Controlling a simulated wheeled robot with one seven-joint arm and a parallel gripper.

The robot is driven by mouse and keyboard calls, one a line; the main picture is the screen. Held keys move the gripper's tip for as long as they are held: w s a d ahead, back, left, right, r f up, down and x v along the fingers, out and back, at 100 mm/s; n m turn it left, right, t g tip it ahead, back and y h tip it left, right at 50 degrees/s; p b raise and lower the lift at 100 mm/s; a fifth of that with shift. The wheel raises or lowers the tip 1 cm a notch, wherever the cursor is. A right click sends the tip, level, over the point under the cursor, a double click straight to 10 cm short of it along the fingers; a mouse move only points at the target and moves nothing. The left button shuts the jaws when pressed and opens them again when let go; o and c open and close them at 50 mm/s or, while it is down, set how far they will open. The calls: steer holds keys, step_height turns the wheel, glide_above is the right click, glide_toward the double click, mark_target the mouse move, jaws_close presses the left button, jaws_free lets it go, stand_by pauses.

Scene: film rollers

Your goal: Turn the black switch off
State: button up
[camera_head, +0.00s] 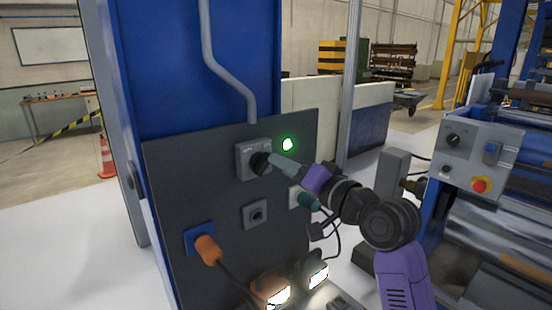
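The black switch (259,163) is a round knob on a grey box (244,162) on the dark upright panel. A green light (288,144) glows to the upper right of the box. My gripper (273,162) reaches in from the right, with its grey fingers at the knob's right side. The fingers overlap the knob in this view, so I cannot tell whether they touch or grip it. The finger gap and the knob's exact angle are not clear.
Below are a smaller grey box with a dark knob (257,215) and a blue socket with an orange plug (208,249). A green plug (309,202) and its cable lie below my wrist. Lit lamps (317,275) stand at the bottom. A control box (478,155) is at right.

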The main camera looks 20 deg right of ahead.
mark_target(263, 164)
steer(key=shift+p+x, duration=0.35)
steer(key=shift+x, duration=1.7)
jaws_close()
